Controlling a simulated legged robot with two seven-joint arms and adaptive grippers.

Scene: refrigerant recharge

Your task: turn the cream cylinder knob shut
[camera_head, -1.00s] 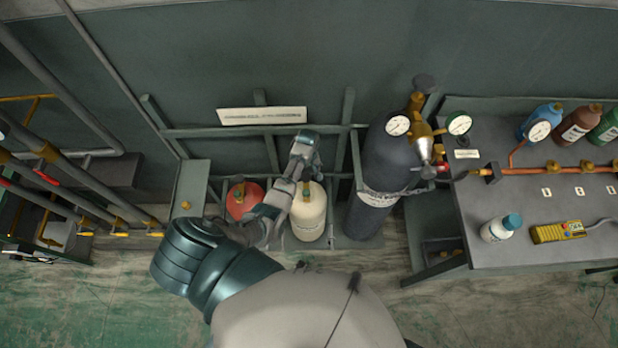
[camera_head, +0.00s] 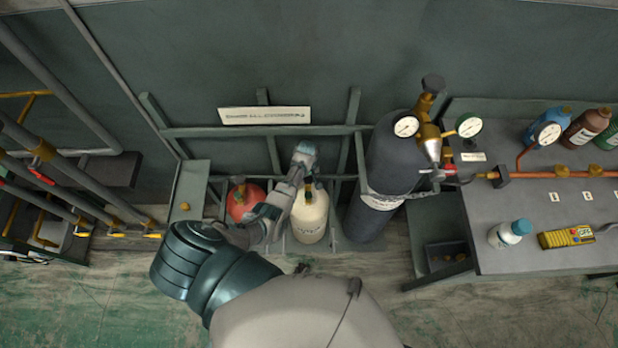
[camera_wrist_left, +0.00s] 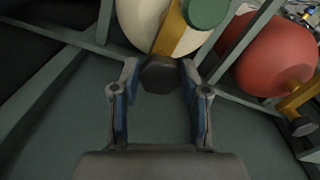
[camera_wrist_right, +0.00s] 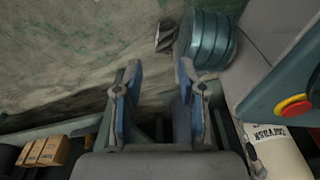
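The cream cylinder (camera_head: 310,222) stands upright in a floor rack. Its brass valve (camera_head: 308,192) is partly covered by my left gripper (camera_head: 304,158). In the left wrist view the cream cylinder (camera_wrist_left: 190,38) carries a brass valve (camera_wrist_left: 170,35) with a green round piece (camera_wrist_left: 206,10) and a dark, many-sided knob (camera_wrist_left: 160,75). My left gripper (camera_wrist_left: 160,70) is open, with this dark knob between its fingertips; I cannot tell whether they touch it. My right gripper (camera_wrist_right: 158,72) is open and empty, and is out of the head view.
A red cylinder (camera_head: 240,205) stands just left of the cream one. A tall dark cylinder (camera_head: 385,180) with gauges stands to the right. A grey bench (camera_head: 500,205) holds bottles and a yellow meter (camera_head: 567,237). Rack bars (camera_head: 262,131) run behind the cylinders.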

